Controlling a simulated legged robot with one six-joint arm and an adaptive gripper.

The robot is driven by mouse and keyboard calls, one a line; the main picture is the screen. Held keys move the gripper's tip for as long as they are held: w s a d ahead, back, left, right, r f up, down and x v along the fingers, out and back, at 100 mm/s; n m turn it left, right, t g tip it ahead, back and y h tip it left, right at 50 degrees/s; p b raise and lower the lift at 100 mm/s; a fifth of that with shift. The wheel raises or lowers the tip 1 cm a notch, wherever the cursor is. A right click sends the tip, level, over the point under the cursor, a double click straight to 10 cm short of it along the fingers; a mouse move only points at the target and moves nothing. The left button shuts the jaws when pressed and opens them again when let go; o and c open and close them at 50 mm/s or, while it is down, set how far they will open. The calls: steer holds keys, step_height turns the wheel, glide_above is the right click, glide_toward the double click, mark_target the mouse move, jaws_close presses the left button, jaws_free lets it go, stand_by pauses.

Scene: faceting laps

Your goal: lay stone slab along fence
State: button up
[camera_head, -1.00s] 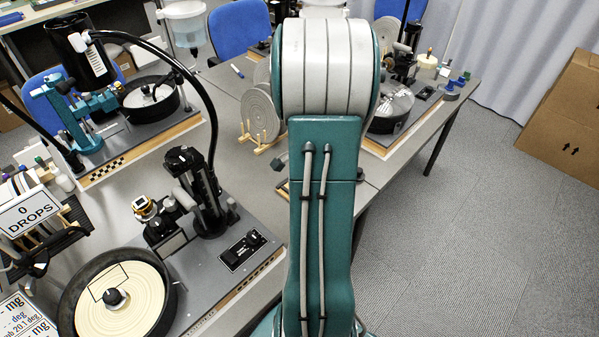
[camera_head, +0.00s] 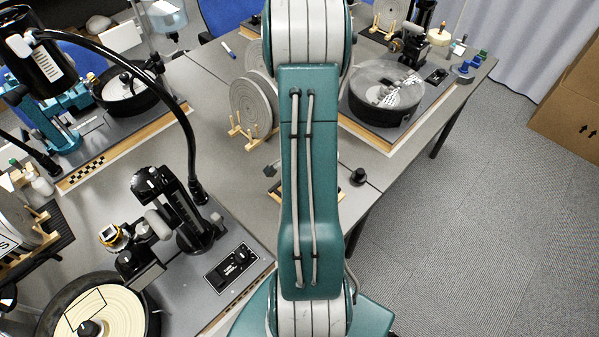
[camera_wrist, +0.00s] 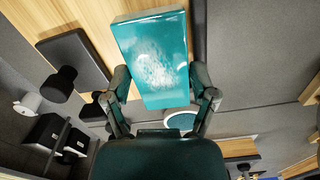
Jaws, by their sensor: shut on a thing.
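The stone slab (camera_wrist: 152,48) is a glossy teal block with a pale cloudy patch on its broad face, seen in the wrist view. My gripper (camera_wrist: 158,88) is shut on it, one finger at each long side of its near end. The slab's far end reaches out over a light wooden surface (camera_wrist: 240,5); I cannot tell whether it touches that surface. I cannot clearly pick out the fence in either view. In the head view, my arm hides the gripper and slab.
In the wrist view, a dark plate with a black knob (camera_wrist: 62,82) lies just left of the slab. In the head view, a lap machine (camera_head: 387,92) stands right of my arm, and grey discs (camera_head: 252,108) stand in a wooden rack to its left. Open floor lies right.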

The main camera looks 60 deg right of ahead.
steer(key=shift+a+r, duration=0.2)
steer(key=shift+a, duration=0.65)
steer(key=shift+a+f, duration=0.15)
steer(key=shift+a, duration=0.2)
steer(key=o, duration=1.1)
steer(key=shift+d, duration=0.2)
steer(key=shift+o, duration=0.5)
steer(key=shift+d+f, duration=0.1)
steer(key=shift+d, duration=0.25)
steer(key=shift+d+f, duration=0.1)
steer(key=shift+d, duration=0.3)
steer(key=shift+a+r, duration=0.3)
steer(key=shift+a, duration=0.2)
step_height(320, 180, up, 12)
